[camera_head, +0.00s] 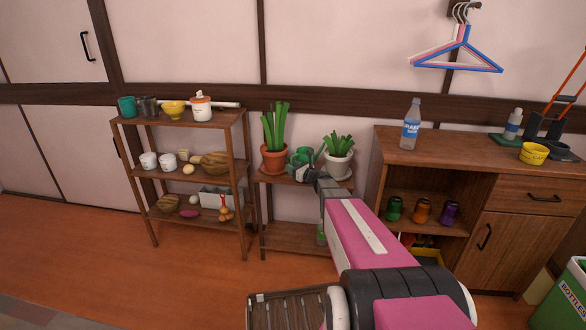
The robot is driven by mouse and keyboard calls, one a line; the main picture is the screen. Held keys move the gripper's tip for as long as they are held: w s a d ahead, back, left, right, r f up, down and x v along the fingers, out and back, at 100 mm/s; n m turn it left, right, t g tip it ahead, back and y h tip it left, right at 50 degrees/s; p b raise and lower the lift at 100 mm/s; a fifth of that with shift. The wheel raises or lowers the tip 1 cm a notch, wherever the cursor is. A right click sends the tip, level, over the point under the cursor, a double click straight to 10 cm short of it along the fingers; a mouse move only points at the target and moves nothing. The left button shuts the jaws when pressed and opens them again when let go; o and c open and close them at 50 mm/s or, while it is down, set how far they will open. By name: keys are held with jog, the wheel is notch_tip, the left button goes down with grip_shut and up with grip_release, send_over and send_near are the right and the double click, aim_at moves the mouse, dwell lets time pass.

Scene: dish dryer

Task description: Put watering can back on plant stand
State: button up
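The green watering can (301,159) shows between two potted plants, at the top of the wooden plant stand (276,181). I cannot tell whether it rests on the board or is held just above it. My gripper (302,174) is right at the can, with my pink arm reaching up from the lower right. The fingers are small and partly hidden, so whether they are closed on the can is unclear. A plant in a terracotta pot (274,160) stands left of the can, and a plant in a white pot (338,164) stands right of it.
A wooden shelf (178,121) with cups, bowls and food stands left. A wooden cabinet (455,150) with a water bottle (411,125) on top stands close on the right. My arm hides part of the stand's lower board (285,236). Open floor (180,270) lies front left.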

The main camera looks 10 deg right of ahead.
jog(key=shift+r, duration=0.2)
jog(key=v, duration=1.2)
jog(key=s+a+f+n+g+h, duration=0.1)
jog(key=s+a+f+n+g, duration=0.4)
jog(key=s+a+n+g, duration=0.7)
jog(key=s+d+f+n+g+h, duration=0.1)
jog(key=s+d+n+h, duration=0.1)
jog(key=s+n+h, duration=0.3)
jog(key=s+d+n+g+h, duration=0.1)
jog(key=s+d+n+h, duration=0.2)
jog(key=s+n, duration=0.6)
jog(key=shift+s+f+n+h, duration=0.25)
jog(key=shift+f+n+h, duration=0.15)
jog(key=shift+n+h, duration=0.7)
